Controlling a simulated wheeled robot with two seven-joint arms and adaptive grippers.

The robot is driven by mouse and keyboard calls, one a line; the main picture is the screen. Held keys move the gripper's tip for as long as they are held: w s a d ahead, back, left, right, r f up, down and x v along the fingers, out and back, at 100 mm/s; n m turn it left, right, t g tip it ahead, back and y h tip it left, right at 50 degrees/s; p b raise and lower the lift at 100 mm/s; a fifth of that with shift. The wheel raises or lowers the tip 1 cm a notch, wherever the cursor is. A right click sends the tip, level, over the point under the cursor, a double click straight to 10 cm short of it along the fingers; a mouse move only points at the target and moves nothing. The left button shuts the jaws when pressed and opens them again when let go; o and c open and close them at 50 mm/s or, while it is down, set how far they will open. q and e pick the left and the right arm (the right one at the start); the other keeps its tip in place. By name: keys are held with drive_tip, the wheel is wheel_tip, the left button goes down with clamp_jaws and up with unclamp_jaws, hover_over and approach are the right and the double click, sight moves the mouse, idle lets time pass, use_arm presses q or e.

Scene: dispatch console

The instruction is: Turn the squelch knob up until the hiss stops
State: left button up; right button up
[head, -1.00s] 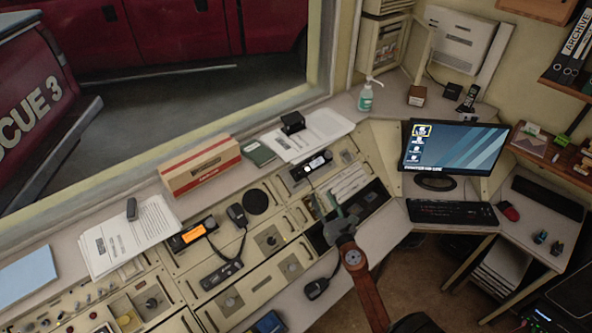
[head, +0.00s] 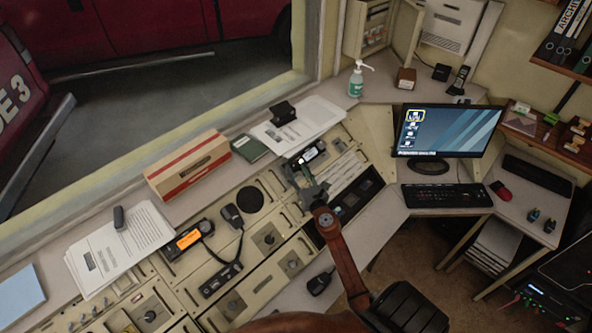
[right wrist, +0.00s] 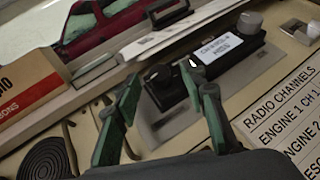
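The radio unit also shows on the sloped console in the head view (head: 312,152). My right gripper (right wrist: 160,72) is open, its green fingertips apart on either side of the black knob. Whether they touch it I cannot tell. In the head view the right gripper (head: 306,174) is just in front of the radio unit and hides part of it. My left gripper is not in view.
A grey knob (right wrist: 249,22) is to the right of the label. A radio channels list (right wrist: 285,115) lies nearer, on the right. A cardboard box (head: 193,163), a speaker disc (head: 250,199) and a corded handset (head: 231,214) are to the left. A monitor (head: 447,130) stands to the right.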

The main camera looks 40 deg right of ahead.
drive_tip(key=shift+w, duration=0.3)
drive_tip(key=shift+c, duration=0.5)
clamp_jaws()
